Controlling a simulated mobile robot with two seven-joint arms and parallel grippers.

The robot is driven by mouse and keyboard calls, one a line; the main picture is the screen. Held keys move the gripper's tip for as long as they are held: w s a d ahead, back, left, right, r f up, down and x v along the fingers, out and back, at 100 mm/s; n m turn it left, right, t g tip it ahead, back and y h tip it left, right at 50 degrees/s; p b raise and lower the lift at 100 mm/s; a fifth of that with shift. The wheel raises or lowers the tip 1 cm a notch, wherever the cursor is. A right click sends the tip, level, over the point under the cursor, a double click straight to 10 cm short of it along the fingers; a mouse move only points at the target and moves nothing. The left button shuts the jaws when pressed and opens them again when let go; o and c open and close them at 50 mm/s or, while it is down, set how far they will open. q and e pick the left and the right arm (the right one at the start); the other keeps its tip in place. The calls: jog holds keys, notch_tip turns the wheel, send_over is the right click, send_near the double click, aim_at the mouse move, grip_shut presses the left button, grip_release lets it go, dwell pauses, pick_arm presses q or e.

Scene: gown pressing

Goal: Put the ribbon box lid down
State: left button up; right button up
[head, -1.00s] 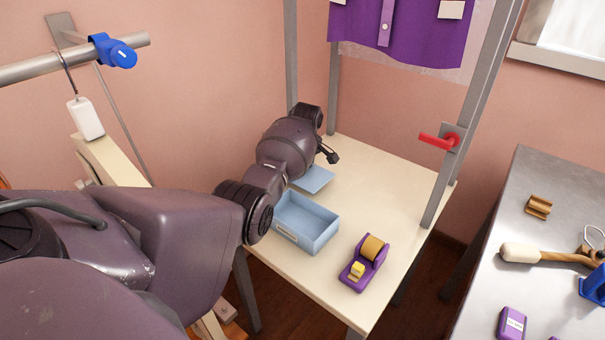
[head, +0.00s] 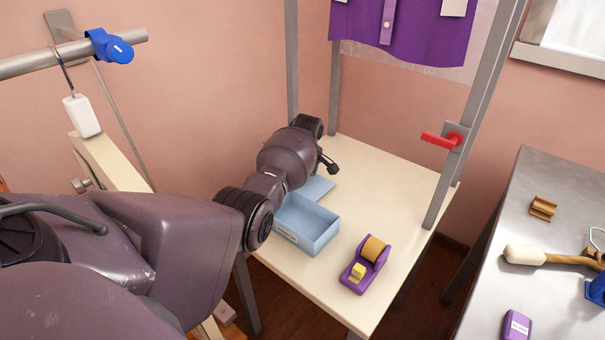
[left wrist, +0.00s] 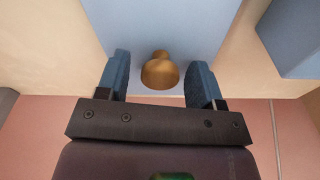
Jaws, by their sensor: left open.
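The light blue ribbon box lid (head: 318,189) lies flat at table height behind the open box, partly hidden by my left arm in the head view. In the left wrist view the lid (left wrist: 185,20) fills the top middle, with its brown-gold round knob (left wrist: 160,70) between my fingers. My left gripper (left wrist: 160,80) is open, one finger on each side of the knob, with gaps showing on both sides. It also shows in the head view (head: 329,167). The light blue ribbon box (head: 318,235) stands open and empty-looking in front of the lid. My right gripper is out of view.
The cream table (head: 390,185) is clear to the right of the lid. A purple tape dispenser (head: 364,272) stands near its front edge. A metal post with a red handle (head: 440,140) rises at the right. A grey bench (head: 500,230) holds tools.

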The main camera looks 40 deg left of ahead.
pick_arm(q)
notch_tip(320, 180, up, 12)
jog(key=d+p, duration=0.1)
jog(key=p, duration=0.2)
jog(key=shift+s+d, duration=0.2)
dwell(0.6)
